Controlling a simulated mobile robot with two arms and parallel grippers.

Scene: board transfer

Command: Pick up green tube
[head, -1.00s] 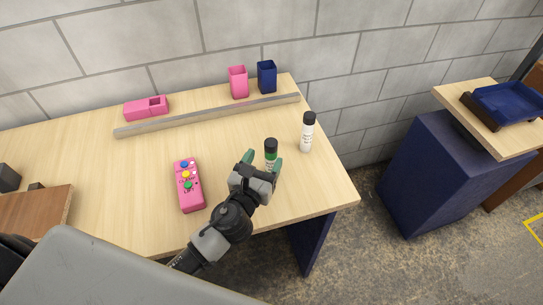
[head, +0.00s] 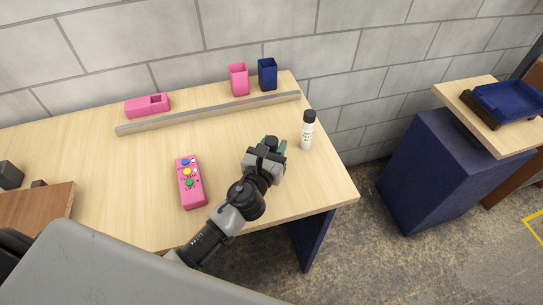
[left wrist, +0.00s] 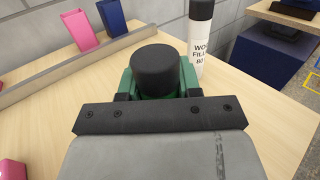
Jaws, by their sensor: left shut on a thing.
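The green tube shows in the left wrist view as a black cap (left wrist: 155,70) between the green fingers of my left gripper (left wrist: 158,82). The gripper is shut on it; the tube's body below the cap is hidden. In the head view my left gripper (head: 272,146) is over the right part of the table, and only the tube's dark cap (head: 271,141) shows past it. I cannot tell whether the tube touches the table. My right gripper is not in view.
A white tube with a black cap (head: 307,132) stands close by on the right. A pink button box (head: 190,184) lies to the left on the table (head: 120,190). Behind a grey rail (head: 205,115) stand a pink cup (head: 239,80), a blue cup (head: 267,75) and a pink holder (head: 148,105).

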